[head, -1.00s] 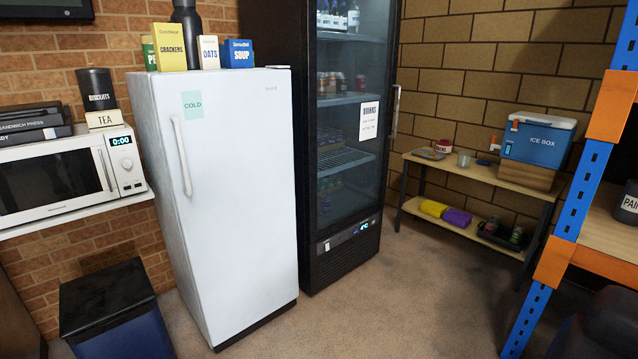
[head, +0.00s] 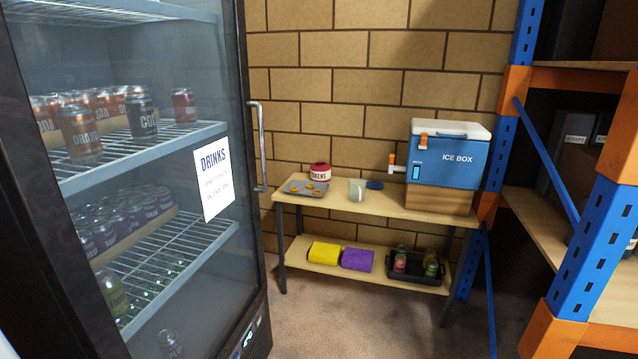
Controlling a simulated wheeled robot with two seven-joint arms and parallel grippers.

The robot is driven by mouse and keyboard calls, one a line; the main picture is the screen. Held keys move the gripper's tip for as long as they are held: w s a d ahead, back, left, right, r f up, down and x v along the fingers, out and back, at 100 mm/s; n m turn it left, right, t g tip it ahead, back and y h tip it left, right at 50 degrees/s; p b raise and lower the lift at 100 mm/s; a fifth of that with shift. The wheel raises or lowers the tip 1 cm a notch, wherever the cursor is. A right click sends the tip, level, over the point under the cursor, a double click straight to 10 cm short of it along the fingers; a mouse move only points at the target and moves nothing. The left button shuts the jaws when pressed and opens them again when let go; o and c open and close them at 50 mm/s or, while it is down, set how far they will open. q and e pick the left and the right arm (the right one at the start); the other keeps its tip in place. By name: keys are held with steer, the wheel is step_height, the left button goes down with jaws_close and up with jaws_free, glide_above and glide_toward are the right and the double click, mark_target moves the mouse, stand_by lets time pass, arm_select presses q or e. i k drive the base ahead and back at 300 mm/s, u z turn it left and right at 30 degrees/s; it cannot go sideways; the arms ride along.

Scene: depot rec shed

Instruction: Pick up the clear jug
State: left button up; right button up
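A clear, greyish container that looks like the jug (head: 357,190) stands upright on the top of a wooden side table (head: 400,207) against the block wall. It is small in the head view, and I cannot make out a handle. A red and white tub (head: 320,172) and a tray (head: 305,188) with small orange-brown items are to its left. A dark blue lid-like disc (head: 375,185) lies just to its right. Neither of my grippers is in view.
A blue ice box (head: 450,158) with a tap sits on a wooden block (head: 438,198). The glass-door drinks fridge (head: 258,200) stands close on the left; blue and orange racking (head: 590,240) stands on the right. Yellow (head: 325,253) and purple (head: 357,259) cloths and a black tray (head: 415,277) are on the lower shelf.

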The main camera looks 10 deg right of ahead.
mark_target(357, 186)
steer(key=z, duration=0.7)
steer(key=i, duration=1.7)
steer(key=z, duration=0.7)
